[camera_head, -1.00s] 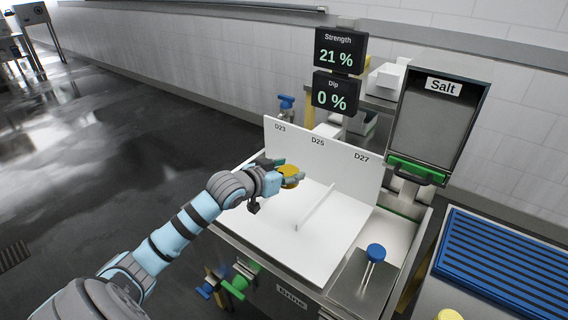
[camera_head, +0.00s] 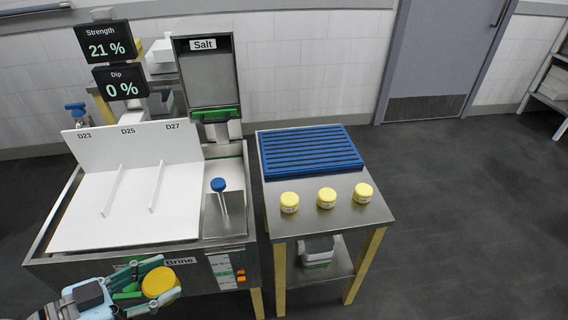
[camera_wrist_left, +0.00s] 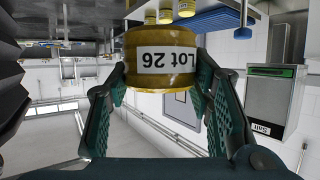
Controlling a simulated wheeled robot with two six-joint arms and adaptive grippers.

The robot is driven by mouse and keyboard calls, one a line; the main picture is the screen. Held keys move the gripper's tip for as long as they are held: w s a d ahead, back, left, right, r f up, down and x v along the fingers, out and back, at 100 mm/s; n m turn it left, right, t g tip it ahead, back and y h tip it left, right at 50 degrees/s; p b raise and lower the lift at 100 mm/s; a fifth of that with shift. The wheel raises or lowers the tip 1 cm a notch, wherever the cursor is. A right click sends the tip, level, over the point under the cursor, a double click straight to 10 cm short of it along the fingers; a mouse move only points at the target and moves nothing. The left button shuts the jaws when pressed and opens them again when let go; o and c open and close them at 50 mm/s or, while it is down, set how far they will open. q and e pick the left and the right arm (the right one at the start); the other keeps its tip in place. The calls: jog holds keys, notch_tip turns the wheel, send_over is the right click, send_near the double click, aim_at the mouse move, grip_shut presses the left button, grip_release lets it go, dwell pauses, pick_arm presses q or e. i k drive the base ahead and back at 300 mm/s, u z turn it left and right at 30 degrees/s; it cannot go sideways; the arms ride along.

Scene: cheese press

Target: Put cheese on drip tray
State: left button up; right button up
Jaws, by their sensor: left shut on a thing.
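My left gripper (camera_head: 150,287) is shut on a yellow cheese (camera_head: 160,281) at the lower left of the head view, in front of the brine station. In the left wrist view the cheese (camera_wrist_left: 160,60) sits between the green fingers and bears an upside-down label reading "Lot 26". The blue slatted drip tray (camera_head: 310,128) lies at the back of the steel side table, to the right of and beyond the gripper. Its slats look empty. It also shows at the top of the left wrist view (camera_wrist_left: 212,20). My right gripper is not in view.
Several yellow cheeses, including one at the left (camera_head: 289,202), stand in a row in front of the drip tray on the steel table (camera_head: 335,222). The white brine station (camera_head: 125,205) has upright dividers. A salt dispenser (camera_head: 207,80) stands behind it. Grey floor is clear at right.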

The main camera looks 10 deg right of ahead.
aim_at(308, 146)
jog(key=u, duration=0.05)
jog(key=k, duration=0.6)
jog(key=z, duration=1.35)
jog(key=i, duration=0.85)
jog(key=z, duration=0.8)
jog(key=i, duration=0.95)
jog(key=u, duration=0.9)
jog(key=i, duration=1)
jog(key=u, duration=1.05)
